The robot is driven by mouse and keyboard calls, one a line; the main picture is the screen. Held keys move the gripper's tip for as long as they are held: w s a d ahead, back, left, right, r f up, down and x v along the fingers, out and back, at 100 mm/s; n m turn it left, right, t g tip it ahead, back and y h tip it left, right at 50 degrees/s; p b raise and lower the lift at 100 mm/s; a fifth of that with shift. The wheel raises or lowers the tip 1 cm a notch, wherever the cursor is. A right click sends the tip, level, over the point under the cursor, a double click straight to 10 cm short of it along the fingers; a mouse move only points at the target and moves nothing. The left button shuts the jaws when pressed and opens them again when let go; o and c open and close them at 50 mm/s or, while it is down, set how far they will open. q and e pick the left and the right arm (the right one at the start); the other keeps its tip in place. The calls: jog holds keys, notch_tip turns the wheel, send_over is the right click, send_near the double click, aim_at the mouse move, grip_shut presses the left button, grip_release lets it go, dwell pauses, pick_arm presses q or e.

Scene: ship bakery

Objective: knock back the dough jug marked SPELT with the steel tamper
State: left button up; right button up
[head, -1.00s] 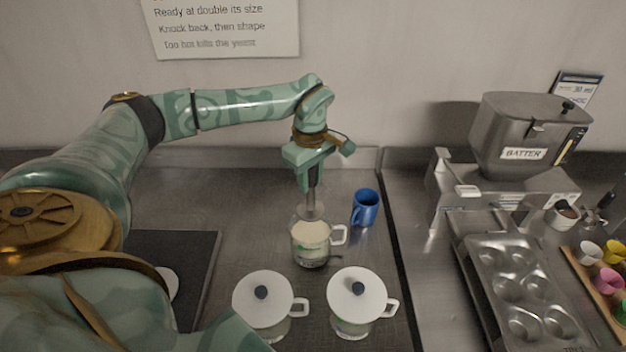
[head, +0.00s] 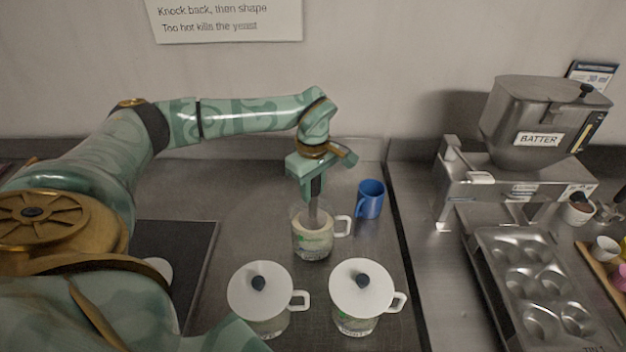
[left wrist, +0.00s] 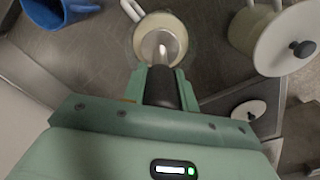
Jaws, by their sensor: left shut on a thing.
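The open glass jug (head: 312,245) with a white handle stands on the steel counter and holds pale dough. Green lettering shows on its side, too small to read. My left gripper (head: 314,192) is above the jug, shut on the dark handle of the steel tamper (head: 313,217), which points down into the jug's mouth. In the left wrist view the tamper (left wrist: 161,47) reaches into the jug (left wrist: 142,42), over the dough. The tamper's lower end is hidden in the jug, so I cannot tell how deep it presses. My right gripper is not in view.
Two jugs with white lids, a left one (head: 259,290) and a right one (head: 361,288), stand in front. A blue mug (head: 369,199) is close at the right. A batter machine (head: 535,140) and a muffin tin (head: 525,275) are further right.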

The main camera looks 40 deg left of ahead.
aim_at(313, 204)
pick_arm(q)
jog(key=shift+f, duration=0.45)
dwell(0.5)
jog(key=shift+f+b, duration=1.25)
jog(key=shift+f, duration=1.05)
notch_tip(313, 204, up, 11)
jog(key=p, duration=1.1)
jog(key=shift+r, duration=0.1)
dwell(0.3)
